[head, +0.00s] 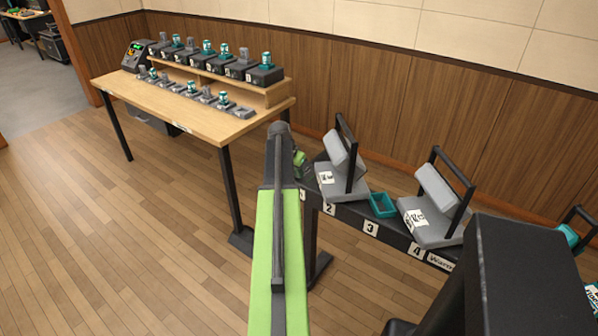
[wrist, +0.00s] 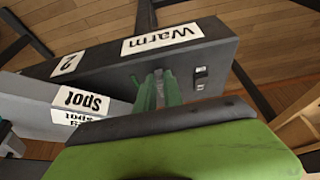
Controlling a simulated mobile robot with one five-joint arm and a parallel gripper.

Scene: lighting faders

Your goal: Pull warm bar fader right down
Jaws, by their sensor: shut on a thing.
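The warm bar is a dark box beam (head: 395,232) with numbered white tags and a label that starts "Warm" at its right in the head view. In the wrist view, the dark face (wrist: 110,75) has a "Warm" label and a tag 2. My gripper (wrist: 160,92) has green fingers close together against this face, below the "Warm" label. It is shut on the warm bar fader, which is mostly hidden between the fingers. A small black switch-like part with white marks (wrist: 200,78) sits just right of the fingers. My arm hides the fader in the head view.
Grey lamps in black frames (head: 340,180) (head: 435,210) and a teal tray (head: 382,205) sit on the bar. A wooden table (head: 165,105) with several lamps and a small console (head: 135,55) stands behind left. A lamp labelled "Spot" (wrist: 60,115) is near, left of my gripper.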

